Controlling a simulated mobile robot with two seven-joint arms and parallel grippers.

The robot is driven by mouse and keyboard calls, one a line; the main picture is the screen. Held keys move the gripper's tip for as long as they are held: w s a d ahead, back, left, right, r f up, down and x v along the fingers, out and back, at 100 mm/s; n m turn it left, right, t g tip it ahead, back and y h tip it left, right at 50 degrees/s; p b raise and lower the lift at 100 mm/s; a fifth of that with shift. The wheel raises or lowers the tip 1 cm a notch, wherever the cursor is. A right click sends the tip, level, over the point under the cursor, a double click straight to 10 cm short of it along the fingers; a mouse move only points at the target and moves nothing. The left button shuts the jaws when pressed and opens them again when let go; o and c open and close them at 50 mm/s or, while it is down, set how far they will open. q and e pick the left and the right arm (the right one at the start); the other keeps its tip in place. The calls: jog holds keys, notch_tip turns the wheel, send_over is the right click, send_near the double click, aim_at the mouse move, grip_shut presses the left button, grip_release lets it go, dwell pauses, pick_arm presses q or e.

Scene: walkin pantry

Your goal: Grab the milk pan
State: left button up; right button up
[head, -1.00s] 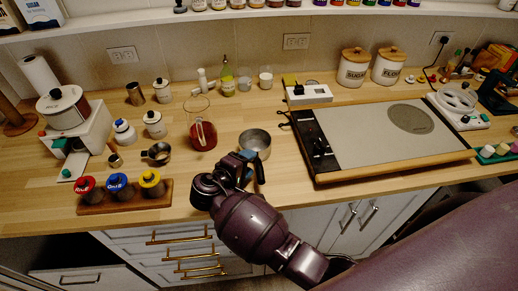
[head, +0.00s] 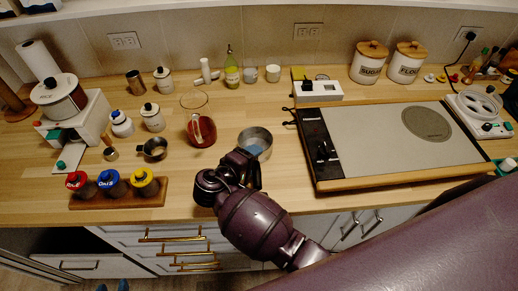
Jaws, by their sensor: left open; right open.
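A round steel pan (head: 261,137), which I take to be the milk pan, stands on the wooden counter near its front, left of the large grey-topped board. My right gripper (head: 250,160), on the purple arm coming in from the lower right, is at the pan's near side. Its dark wrist hides the near part of the pan and most of the fingers. A blue patch shows at the pan's inside; I cannot tell whether it is a fingertip. Contact with the pan cannot be told. I do not see my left gripper.
A glass jug with red liquid (head: 201,132) stands left of the pan. A small dark pan (head: 153,149) and a rack with coloured-lid jars (head: 112,188) are further left. The grey-topped board (head: 385,140) fills the right.

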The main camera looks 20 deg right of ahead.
jog(key=shift+a, duration=0.1)
jog(key=shift+c, duration=0.5)
grip_shut()
jog(key=shift+r, duration=0.1)
